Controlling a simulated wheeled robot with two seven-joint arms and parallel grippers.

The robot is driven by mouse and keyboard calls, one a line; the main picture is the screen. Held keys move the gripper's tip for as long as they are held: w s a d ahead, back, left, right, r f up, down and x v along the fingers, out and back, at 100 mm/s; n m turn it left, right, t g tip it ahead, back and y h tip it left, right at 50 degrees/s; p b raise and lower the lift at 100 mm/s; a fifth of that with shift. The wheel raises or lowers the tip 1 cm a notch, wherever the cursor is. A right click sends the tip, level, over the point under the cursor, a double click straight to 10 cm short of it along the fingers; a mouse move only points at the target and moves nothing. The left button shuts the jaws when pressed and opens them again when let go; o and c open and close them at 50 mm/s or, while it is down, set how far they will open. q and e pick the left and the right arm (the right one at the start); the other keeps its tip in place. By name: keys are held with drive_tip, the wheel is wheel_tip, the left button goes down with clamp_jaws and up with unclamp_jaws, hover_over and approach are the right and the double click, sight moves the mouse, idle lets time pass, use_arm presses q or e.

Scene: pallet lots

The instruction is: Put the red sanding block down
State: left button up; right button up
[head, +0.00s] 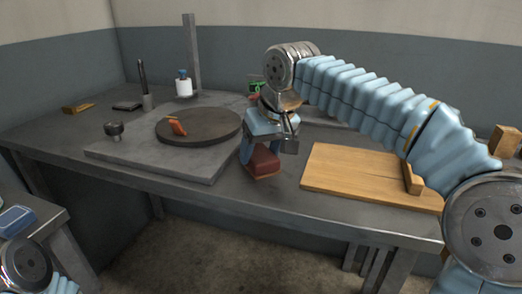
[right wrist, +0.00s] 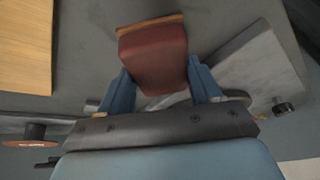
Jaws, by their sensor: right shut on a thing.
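The red sanding block (head: 264,162) is dark red with a thin tan-brown layer along its lower edge. It is between the fingers of my right gripper (head: 261,152), at the workbench's (head: 285,190) front middle, between the grey slab and the wooden board. In the right wrist view the block (right wrist: 152,58) sticks out past the two blue fingers of the gripper (right wrist: 159,85), which is shut on it. The block's underside is close to the bench top; I cannot tell whether it touches. My left gripper is out of view.
A grey slab (head: 130,152) left of the block carries a dark round disc (head: 215,126) with a small red piece (head: 178,127) on it. A wooden board (head: 345,170) lies to the right. A white bottle (head: 184,86) stands behind. Some bare bench surrounds the block.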

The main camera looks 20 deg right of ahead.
drive_tip(key=shift+f, duration=0.1)
drive_tip(key=o, duration=1.3)
drive_tip(key=p+v, duration=0.1)
drive_tip(key=v, duration=1.1)
drive_tip(key=shift+p, duration=0.3)
